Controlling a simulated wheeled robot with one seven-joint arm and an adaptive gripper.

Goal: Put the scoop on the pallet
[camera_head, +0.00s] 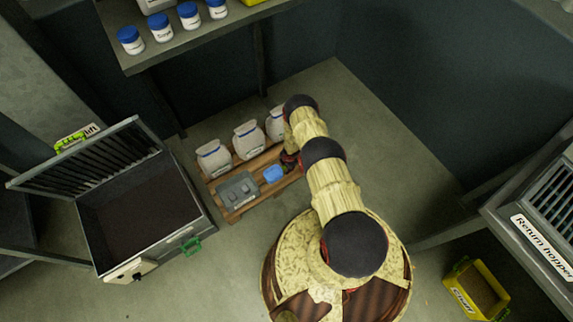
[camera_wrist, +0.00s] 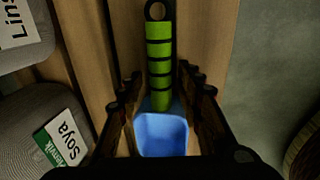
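The scoop has a blue bowl (camera_wrist: 162,134) and a green handle with black bands (camera_wrist: 160,55). In the head view its blue bowl (camera_head: 272,174) shows over the front right part of the wooden pallet (camera_head: 262,194). In the wrist view the scoop appears to lie along a pallet board (camera_wrist: 205,40). My gripper (camera_wrist: 160,85) is around the scoop, one finger on each side, with visible gaps between the fingertips and the handle. In the head view my gripper (camera_head: 289,161) is low over the pallet, partly hidden by my arm.
An open bin (camera_head: 140,215) is at left, a yellow container (camera_head: 476,289) at lower right. Floor right of the pallet is clear.

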